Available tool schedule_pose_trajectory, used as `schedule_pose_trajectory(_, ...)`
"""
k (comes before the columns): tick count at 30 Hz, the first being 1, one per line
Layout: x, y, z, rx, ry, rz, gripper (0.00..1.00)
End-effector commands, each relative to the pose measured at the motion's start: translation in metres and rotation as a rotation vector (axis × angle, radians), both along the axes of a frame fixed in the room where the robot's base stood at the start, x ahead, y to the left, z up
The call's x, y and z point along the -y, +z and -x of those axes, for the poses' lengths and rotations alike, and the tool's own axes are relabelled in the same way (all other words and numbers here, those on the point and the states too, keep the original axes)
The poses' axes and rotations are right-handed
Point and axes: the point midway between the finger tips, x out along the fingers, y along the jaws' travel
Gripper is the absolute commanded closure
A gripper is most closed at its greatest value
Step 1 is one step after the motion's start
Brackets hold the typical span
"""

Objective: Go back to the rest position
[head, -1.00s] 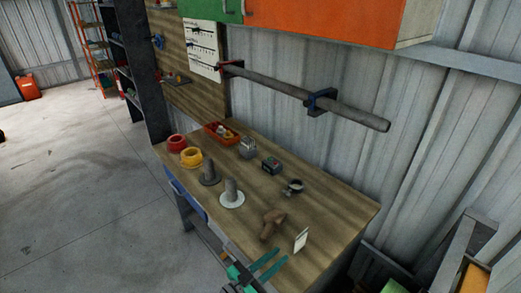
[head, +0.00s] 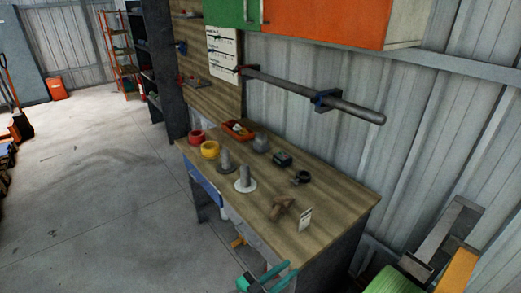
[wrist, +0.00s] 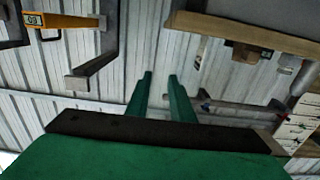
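My gripper (head: 266,275) shows at the bottom edge of the head view, by the near front edge of the wooden workbench (head: 335,212). Its green fingers also show in the wrist view (wrist: 161,76), apart with nothing between them, so it is open and empty. In the wrist view the fingers point toward the corrugated metal wall. Part of the arm is cut off by the frame edge.
On the bench stand a red ring (head: 197,137), a yellow ring (head: 210,150), two spools, an orange tray (head: 238,130), a brown fitting (head: 281,208) and a white card (head: 305,219). Open floor (head: 100,220) lies left.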

Motion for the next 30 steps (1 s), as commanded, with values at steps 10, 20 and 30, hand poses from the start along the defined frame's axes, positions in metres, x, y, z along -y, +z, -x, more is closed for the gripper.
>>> schedule_pose_trajectory(10, -0.007, -0.050, 0.023, -0.143, 0.120, -0.029, 0.79)
schedule_pose_trajectory(20, -0.026, -0.115, 0.072, -0.320, 0.321, -0.076, 0.79)
schedule_pose_trajectory(30, -0.066, -0.161, 0.175, -0.452, 0.639, -0.144, 0.79)
